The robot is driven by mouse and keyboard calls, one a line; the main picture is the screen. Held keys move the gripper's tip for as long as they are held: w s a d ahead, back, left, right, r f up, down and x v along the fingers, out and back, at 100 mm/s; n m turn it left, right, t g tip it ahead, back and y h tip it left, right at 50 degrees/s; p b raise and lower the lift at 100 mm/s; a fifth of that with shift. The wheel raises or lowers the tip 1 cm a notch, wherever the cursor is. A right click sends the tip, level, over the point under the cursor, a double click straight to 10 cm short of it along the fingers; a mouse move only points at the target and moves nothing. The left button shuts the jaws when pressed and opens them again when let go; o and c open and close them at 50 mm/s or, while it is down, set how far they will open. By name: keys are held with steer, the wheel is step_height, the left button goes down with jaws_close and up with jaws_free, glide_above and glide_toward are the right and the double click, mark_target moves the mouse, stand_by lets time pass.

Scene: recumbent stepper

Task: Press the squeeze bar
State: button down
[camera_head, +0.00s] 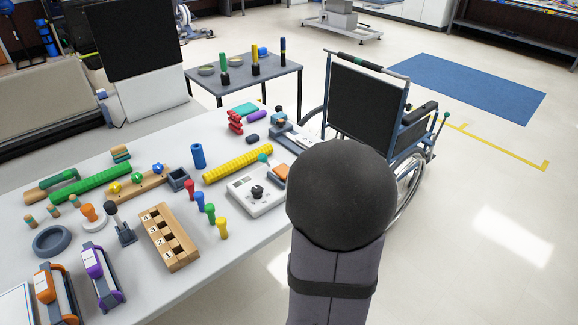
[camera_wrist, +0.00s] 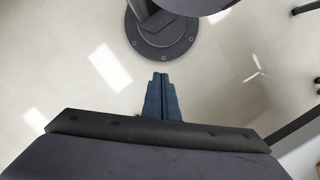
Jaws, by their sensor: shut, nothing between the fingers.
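Two hand-grip frames stand at the near left corner of the table, one with an orange bar (camera_head: 44,285) and one with a purple bar (camera_head: 92,263). They look like squeeze devices, but I cannot tell which one is the squeeze bar. My gripper (camera_wrist: 160,78) shows in the wrist view with its blue fingers together and empty. It is over bare floor, and no table object shows near it. In the head view my gripper does not show, so its distance from the frames cannot be read there.
The white table (camera_head: 150,290) is crowded with a wooden numbered block (camera_head: 168,237), coloured pegs (camera_head: 210,213), a black-handled lever (camera_head: 122,225) and a white control box (camera_head: 258,192). A wheelchair (camera_head: 365,105) stands beyond its right end. A dark rounded shape blocks the view at centre right.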

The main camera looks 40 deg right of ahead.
steer(key=s+d+f+h+p, duration=0.1)
steer(key=s+d, duration=0.2)
steer(key=d, duration=0.4)
steer(key=s+d+f+h+p, duration=0.1)
steer(key=s+d+h, duration=0.15)
steer(key=d, duration=0.55)
steer(key=w+d+r+n+t+h, duration=0.2)
steer(key=w+d+t+h, duration=0.3)
steer(key=d, duration=0.7)
steer(key=w+r+n+t+y, duration=0.2)
steer(key=w+r+n+t, duration=0.5)
steer(key=w, duration=0.7)
steer(key=w+a+r+t+y, duration=0.5)
steer(key=w+a+r, duration=0.2)
steer(key=a+r, duration=0.2)
steer(key=shift+w+a+r, duration=0.15)
steer(key=shift+a+r, duration=0.05)
steer(key=shift+r, duration=0.55)
